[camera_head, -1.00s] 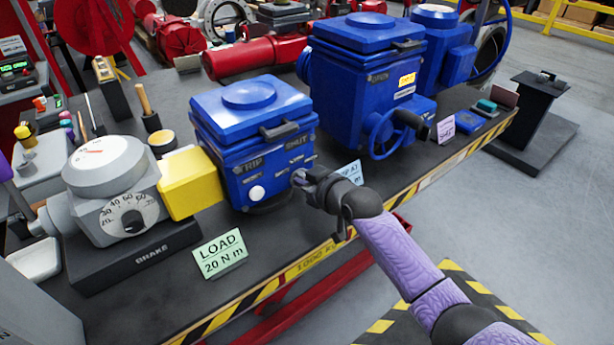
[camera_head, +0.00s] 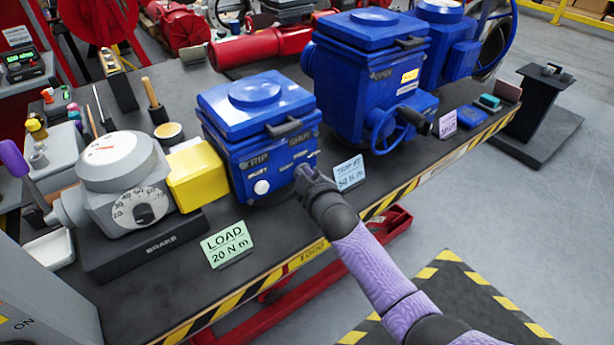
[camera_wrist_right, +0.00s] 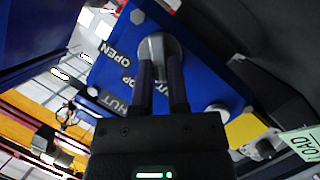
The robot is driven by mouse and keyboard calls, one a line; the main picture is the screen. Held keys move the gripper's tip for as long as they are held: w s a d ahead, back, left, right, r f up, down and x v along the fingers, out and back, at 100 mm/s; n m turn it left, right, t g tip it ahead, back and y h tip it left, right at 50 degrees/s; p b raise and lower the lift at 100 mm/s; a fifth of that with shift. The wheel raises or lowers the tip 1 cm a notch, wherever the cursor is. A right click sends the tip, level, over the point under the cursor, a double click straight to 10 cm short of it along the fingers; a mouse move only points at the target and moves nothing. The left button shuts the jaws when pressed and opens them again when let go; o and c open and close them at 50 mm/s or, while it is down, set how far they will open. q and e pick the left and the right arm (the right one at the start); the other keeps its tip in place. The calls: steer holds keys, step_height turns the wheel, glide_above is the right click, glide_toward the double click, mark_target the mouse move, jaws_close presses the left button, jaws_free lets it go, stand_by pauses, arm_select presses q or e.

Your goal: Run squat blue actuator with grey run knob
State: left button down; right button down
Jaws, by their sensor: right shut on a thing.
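The squat blue actuator (camera_head: 255,120) stands on the bench behind the brake unit, its labelled front face toward me. A white knob (camera_head: 261,187) sits low on that face, and it also shows in the right wrist view (camera_wrist_right: 217,113). My right gripper (camera_head: 303,175) is at the right part of this face. In the right wrist view its fingers (camera_wrist_right: 162,75) are shut on the round grey knob (camera_wrist_right: 155,46), beside labels reading OPEN and SHUT. The fingers hide part of the knob and the middle label. My left gripper is not in view.
A yellow block (camera_head: 196,176) joins the actuator to the grey brake unit (camera_head: 125,180). A green LOAD 20 N m card (camera_head: 227,243) and a blue card (camera_head: 349,172) stand near the bench front. A larger blue actuator (camera_head: 365,85) with a handwheel stands to the right.

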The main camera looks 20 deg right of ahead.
steer(key=shift+f, duration=0.1)
stand_by(0.4)
steer(key=c, duration=0.6)
jaws_free()
steer(key=shift+s+r, duration=0.2)
steer(key=shift+s, duration=0.15)
steer(key=p+v, duration=0.4)
steer(key=v, duration=0.5)
steer(key=shift+s+f, duration=0.1)
steer(key=shift+s, duration=0.05)
